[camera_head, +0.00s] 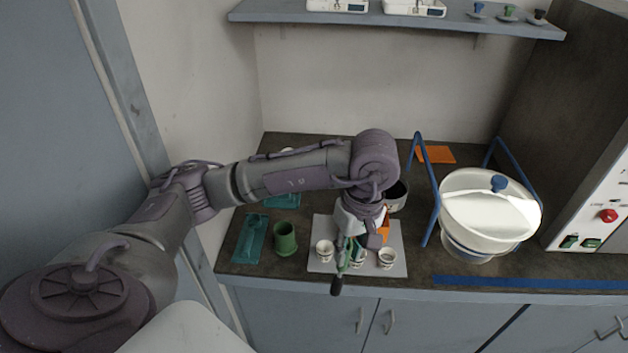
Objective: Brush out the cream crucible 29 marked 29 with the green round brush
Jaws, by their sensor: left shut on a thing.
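My left gripper (351,238) is over the pale grey mat (315,266), shut on a thin green tool with a dark end, seemingly the green round brush (341,268). The dark end points down towards the counter's front edge in the picture. Small cream crucibles stand on the mat: one (325,251) left of the gripper and one (387,259) right of it. Another pale and green thing between them is partly hidden by the gripper and brush. The marks are too small to read, so I cannot tell which is 29. My right gripper is not in view.
A green cup (285,239) and a teal tray (248,238) stand left of the mat. A large white-lidded bowl (490,213) with blue bars is at the right, beside a control panel (598,210). A blue strip (530,283) runs along the counter front.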

